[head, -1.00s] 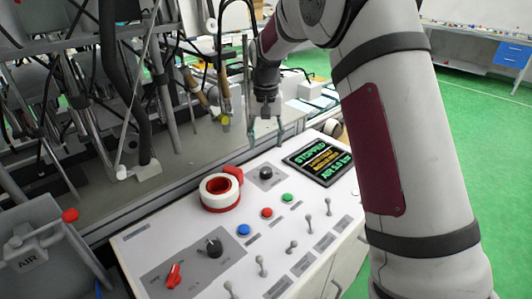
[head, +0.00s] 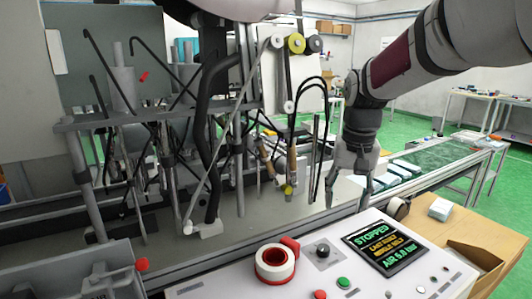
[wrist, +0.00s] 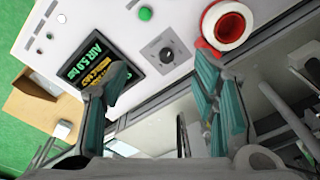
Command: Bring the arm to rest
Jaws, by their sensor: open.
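My gripper (head: 348,192) hangs from my arm at the right of the head view, fingers pointing down, just behind the far edge of the control panel (head: 222,286). In the wrist view my gripper (wrist: 160,85) has its two teal-padded fingers spread wide with nothing between them. The panel fills the upper part of the wrist view, with its black screen (wrist: 97,66) partly behind the left finger.
A tape roll (head: 275,262) on a red dispenser sits on the panel near a black knob (head: 322,251). The machine frame (head: 160,115) with rods and hoses stands at left. A conveyor (head: 440,155) and an open cardboard box (head: 474,262) are at right.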

